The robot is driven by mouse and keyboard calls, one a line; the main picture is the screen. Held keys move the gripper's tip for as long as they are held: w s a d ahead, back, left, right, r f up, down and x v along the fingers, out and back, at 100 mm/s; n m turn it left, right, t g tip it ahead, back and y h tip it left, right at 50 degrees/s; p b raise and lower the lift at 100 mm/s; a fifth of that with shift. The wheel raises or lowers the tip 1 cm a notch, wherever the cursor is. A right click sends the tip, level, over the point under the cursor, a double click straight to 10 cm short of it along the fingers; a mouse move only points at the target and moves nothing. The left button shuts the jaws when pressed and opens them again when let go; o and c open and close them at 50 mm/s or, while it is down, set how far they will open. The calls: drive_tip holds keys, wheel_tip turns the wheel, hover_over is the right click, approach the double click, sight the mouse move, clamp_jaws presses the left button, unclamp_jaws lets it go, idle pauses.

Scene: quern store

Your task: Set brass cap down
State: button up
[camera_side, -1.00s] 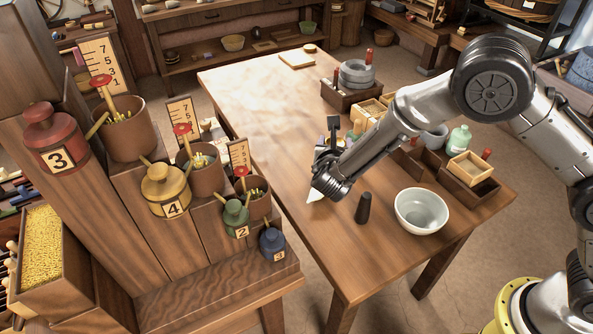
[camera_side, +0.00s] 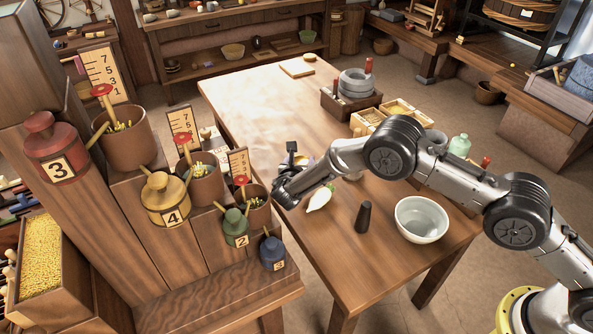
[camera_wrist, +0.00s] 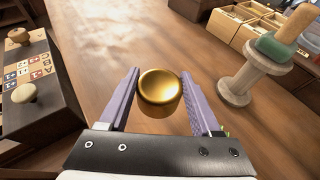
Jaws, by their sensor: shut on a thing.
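The brass cap (camera_wrist: 160,88) is round, shiny and golden. In the wrist view it sits between the two purple fingers of my gripper (camera_wrist: 161,92), which is shut on it. In the side view my gripper (camera_side: 284,192) is at the left edge of the wooden table (camera_side: 310,240), close to the stepped stand with the numbered jars. The cap cannot be made out there. How far it is above any surface is not clear.
A white pointed object (camera_side: 320,198), a dark peg (camera_side: 363,217) and a white bowl (camera_side: 421,219) stand right of my gripper. Numbered jars, such as the green one (camera_side: 236,228), line the stand. The wrist view shows a spool-shaped wooden piece (camera_wrist: 238,85) at right.

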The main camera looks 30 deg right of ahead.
drive_tip(key=shift+w+a+f, duration=0.15)
drive_tip(key=shift+w+f, duration=0.65)
drive_tip(key=shift+f, duration=1.6)
drive_tip(key=shift+f, duration=0.1)
drive_tip(key=o, duration=1.5)
